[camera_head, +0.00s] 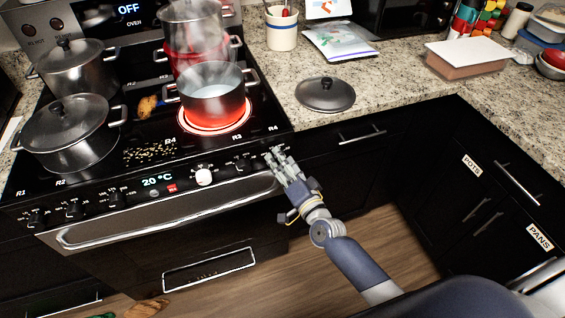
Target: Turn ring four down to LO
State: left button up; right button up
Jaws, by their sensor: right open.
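The black stove has a front control panel (130,190) with several knobs, a display reading 20 °C and a pale round dial (204,176). The printed label R4 (272,128) is at the panel's right end, beside R3. My right gripper (277,155) is open at that end, just below the R4 label, its fingers pointing at the panel. The fingers cover part of the panel there, so I cannot tell whether they touch a knob or where it is set. A steaming pot (211,102) stands on a glowing red ring (215,125). My left gripper is out of view.
Two lidded pots (68,130) stand on the stove's left side, and more pots at the back. Small grains (148,153) lie on the cooktop. A lid (325,94) rests on the right counter. The oven handle (160,215) runs below the panel.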

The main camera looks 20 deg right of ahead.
jog(key=c, duration=1.1)
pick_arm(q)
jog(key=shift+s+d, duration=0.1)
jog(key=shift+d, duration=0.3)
pick_arm(e)
jog(key=shift+o, duration=0.2)
pick_arm(q)
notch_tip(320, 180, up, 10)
jog(key=p, duration=0.9)
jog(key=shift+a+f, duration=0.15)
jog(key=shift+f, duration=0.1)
pick_arm(e)
jog(key=shift+a+r+n+g+h, duration=0.1)
jog(key=shift+n+g+h, duration=0.2)
jog(key=shift+n, duration=2.45)
jog(key=shift+a+r+n+g+h, duration=0.1)
jog(key=shift+n+h, duration=0.35)
jog(key=shift+n, duration=2.25)
jog(key=shift+a+n+g+h, duration=0.1)
jog(key=shift+n+g+h, duration=0.2)
jog(key=shift+n, duration=2.45)
